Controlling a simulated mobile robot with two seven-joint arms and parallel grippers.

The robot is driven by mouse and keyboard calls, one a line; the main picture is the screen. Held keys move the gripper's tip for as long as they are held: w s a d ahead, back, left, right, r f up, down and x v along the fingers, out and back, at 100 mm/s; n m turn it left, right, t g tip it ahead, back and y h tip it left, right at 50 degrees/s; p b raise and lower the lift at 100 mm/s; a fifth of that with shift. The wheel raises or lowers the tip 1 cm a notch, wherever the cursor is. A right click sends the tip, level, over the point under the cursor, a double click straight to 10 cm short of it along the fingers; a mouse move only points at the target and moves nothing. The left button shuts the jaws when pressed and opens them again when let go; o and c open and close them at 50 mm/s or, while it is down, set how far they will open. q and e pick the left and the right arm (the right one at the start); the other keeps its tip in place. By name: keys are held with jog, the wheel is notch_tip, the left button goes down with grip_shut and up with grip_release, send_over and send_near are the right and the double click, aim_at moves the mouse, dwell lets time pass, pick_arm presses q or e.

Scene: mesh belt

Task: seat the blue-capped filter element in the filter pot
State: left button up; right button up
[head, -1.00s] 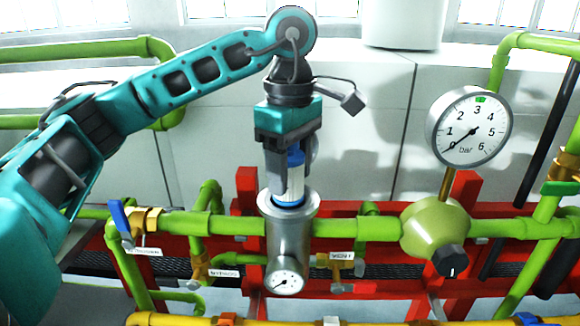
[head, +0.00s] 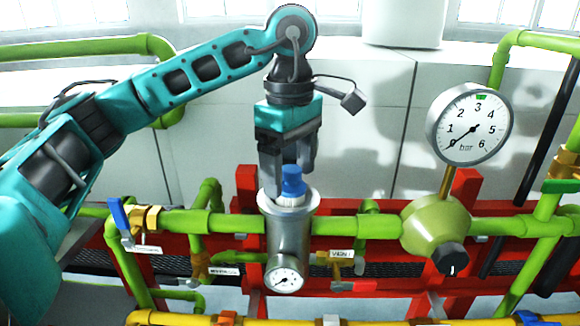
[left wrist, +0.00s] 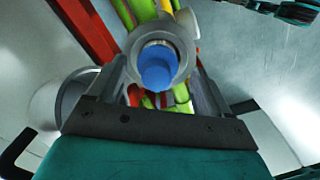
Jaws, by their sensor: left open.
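The filter pot (head: 289,226) is a grey metal cylinder with an open top and a small dial low on its front. The blue-capped filter element (head: 293,181) stands in its mouth, with the blue cap and a short white band above the rim. In the left wrist view the blue cap (left wrist: 158,68) lies inside the pot's round rim (left wrist: 184,50). My left gripper (head: 288,180) is open, pointing down over the pot, its fingers on either side of the cap. How deep the element sits inside is hidden. My right gripper is not in view.
Green pipes (head: 350,227) run left and right of the pot on a red frame (head: 466,192). A large pressure gauge (head: 469,124) stands at right above a green regulator (head: 436,225). A blue-handled valve (head: 120,216) is at left. The space above the pot is clear except for my arm.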

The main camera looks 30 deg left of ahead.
pick_arm(q)
notch_tip(320, 180, up, 13)
jog(key=p, duration=0.3)
jog(key=shift+f+p, duration=0.15)
jog(key=shift+p, duration=0.2)
